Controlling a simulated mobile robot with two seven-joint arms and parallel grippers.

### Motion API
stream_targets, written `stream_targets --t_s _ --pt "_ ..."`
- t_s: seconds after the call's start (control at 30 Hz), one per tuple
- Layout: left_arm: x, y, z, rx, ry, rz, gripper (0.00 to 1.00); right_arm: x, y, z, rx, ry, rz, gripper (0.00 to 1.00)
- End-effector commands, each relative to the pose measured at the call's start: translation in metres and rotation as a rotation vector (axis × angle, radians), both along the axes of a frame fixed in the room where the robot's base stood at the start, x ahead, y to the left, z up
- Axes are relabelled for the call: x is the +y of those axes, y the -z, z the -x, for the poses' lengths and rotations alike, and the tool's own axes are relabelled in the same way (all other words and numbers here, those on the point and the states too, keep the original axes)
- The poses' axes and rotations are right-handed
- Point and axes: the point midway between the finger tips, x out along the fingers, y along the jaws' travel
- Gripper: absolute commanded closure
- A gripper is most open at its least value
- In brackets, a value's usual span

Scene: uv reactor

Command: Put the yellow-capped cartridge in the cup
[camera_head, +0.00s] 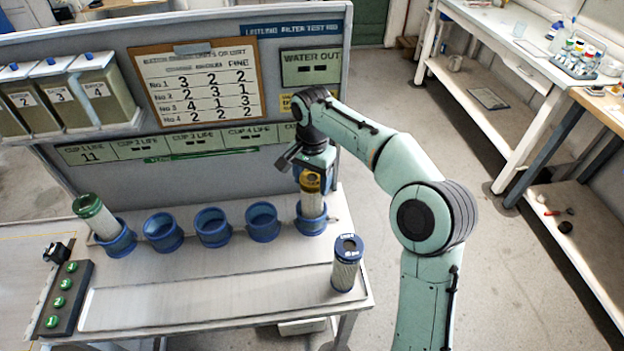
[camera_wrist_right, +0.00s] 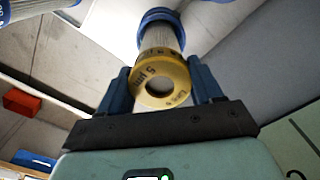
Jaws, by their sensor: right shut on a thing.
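The yellow-capped cartridge (camera_head: 312,202) stands roughly upright at the rightmost blue cup (camera_head: 311,224), its lower end inside the cup's rim. My right gripper (camera_head: 312,172) comes from above and is shut on its yellow cap. In the right wrist view the yellow cap (camera_wrist_right: 160,84) sits between the two blue fingers, and the blue cup (camera_wrist_right: 162,15) rings the cartridge's far end. Whether the cartridge rests on the cup's bottom is hidden. My left gripper is out of view.
A green-capped cartridge (camera_head: 93,216) leans in the leftmost cup (camera_head: 118,241). Three empty blue cups, including the middle one (camera_head: 212,228), stand between. A blue-capped cartridge (camera_head: 346,265) stands at the front right of the bench (camera_head: 200,297). A button strip (camera_head: 63,297) lies at left.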

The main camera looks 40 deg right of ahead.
Motion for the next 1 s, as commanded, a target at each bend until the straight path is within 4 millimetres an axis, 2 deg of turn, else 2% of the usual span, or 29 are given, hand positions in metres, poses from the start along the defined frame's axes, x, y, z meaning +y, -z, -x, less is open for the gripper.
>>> stream_targets --t_s 0.23,0.27,0.33,0.6,0.73,0.87,1.0 --pt "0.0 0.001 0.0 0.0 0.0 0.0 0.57 0.0 0.002 0.0 -0.001 -0.001 0.0 0.87" --pt "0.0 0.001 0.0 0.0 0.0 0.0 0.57 0.0 0.002 0.0 -0.001 -0.001 0.0 0.32" --pt "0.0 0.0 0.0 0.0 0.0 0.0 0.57 0.0 0.002 0.0 -0.001 -0.001 0.0 0.1" --pt "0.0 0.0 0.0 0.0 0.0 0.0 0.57 0.0 0.001 0.0 -0.001 0.0 0.0 0.1" --pt "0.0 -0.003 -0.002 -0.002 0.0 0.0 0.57 0.0 -0.007 -0.001 -0.002 0.0 0.0 0.1" --pt "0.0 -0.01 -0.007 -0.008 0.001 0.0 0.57 0.0 -0.028 -0.002 -0.005 -0.001 0.0 0.1" --pt "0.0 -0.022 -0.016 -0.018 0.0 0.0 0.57 0.0 -0.062 -0.002 -0.008 -0.001 0.0 0.1"
